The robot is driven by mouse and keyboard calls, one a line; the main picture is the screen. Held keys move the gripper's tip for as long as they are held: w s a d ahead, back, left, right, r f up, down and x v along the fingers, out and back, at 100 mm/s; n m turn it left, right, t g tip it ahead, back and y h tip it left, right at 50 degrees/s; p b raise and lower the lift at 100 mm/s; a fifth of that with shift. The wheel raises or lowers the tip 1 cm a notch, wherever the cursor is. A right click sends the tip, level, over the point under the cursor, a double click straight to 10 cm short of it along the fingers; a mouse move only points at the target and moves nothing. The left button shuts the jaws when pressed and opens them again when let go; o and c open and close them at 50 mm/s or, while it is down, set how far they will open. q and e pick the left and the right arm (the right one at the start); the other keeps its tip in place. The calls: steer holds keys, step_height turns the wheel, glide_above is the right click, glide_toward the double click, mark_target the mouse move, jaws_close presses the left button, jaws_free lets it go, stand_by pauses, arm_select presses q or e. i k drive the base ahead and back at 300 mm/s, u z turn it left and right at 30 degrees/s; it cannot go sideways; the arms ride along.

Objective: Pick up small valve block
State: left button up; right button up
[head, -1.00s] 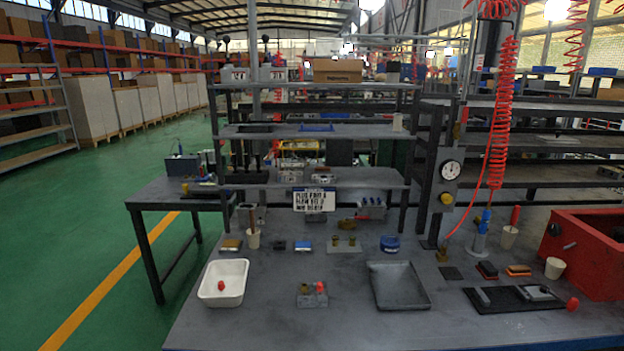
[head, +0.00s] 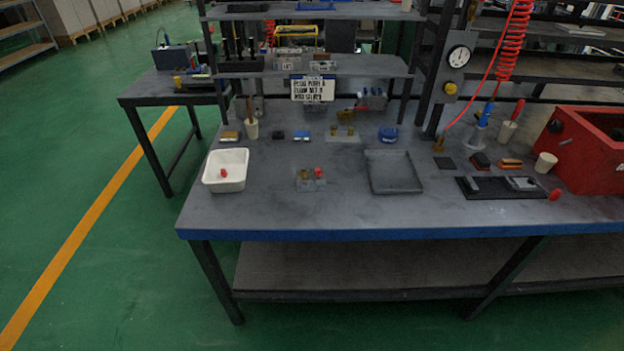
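A small grey valve block (head: 311,185) with brass fittings and a red cap sits near the front middle of the workbench. A second grey piece with two brass fittings (head: 343,135) lies farther back. Another grey block with fittings (head: 372,99) is at the back by the shelf. The frames do not show for certain which one is called the small valve block. Neither of my grippers is in view.
A black mat (head: 480,193) with parts and a red bin (head: 585,150) are farther right. The blue front edge (head: 400,231) is clear.

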mark_target(311, 182)
steer(key=k, duration=0.5)
steer(key=z, duration=2.25)
steer(key=i, duration=1.6)
steer(key=u, duration=2.2)
